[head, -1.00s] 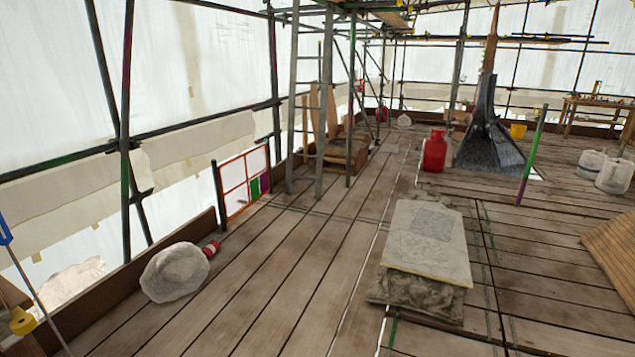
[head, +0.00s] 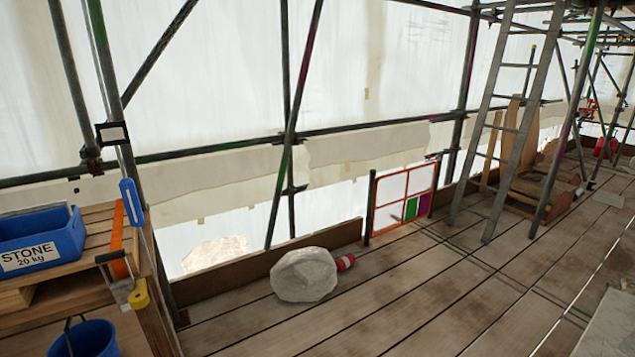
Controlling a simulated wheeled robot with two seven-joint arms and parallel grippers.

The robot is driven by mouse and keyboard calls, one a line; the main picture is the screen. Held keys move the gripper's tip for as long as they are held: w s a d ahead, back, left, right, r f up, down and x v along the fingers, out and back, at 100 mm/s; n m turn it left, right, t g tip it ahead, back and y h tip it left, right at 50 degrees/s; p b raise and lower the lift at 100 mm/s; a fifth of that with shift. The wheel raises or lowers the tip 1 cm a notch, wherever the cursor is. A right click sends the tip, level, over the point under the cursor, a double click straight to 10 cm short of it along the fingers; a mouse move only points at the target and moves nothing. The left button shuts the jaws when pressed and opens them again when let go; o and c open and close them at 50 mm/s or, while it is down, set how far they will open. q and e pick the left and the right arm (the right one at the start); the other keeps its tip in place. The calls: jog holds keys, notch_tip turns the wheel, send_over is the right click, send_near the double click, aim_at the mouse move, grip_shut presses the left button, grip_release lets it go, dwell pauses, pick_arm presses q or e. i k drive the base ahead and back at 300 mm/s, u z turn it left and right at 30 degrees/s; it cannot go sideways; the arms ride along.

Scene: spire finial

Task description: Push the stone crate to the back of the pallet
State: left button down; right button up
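The stone crate is a blue open box (head: 40,245) with a white label reading "STONE 20 kg". It sits at the left edge of the head view on a wooden pallet (head: 102,228). The picture's left edge cuts off part of both. Bare pallet boards show to the right of the crate. Neither of my grippers is in the head view.
A blue-handled tool (head: 131,202) and an orange strap (head: 117,250) are at the pallet's right side. A blue bucket (head: 88,340) is below. A ladder (head: 500,120) stands at right.

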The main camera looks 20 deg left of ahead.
aim_at(36, 241)
jog(key=u, duration=1)
jog(key=i, duration=1)
jog(key=u, duration=0.7)
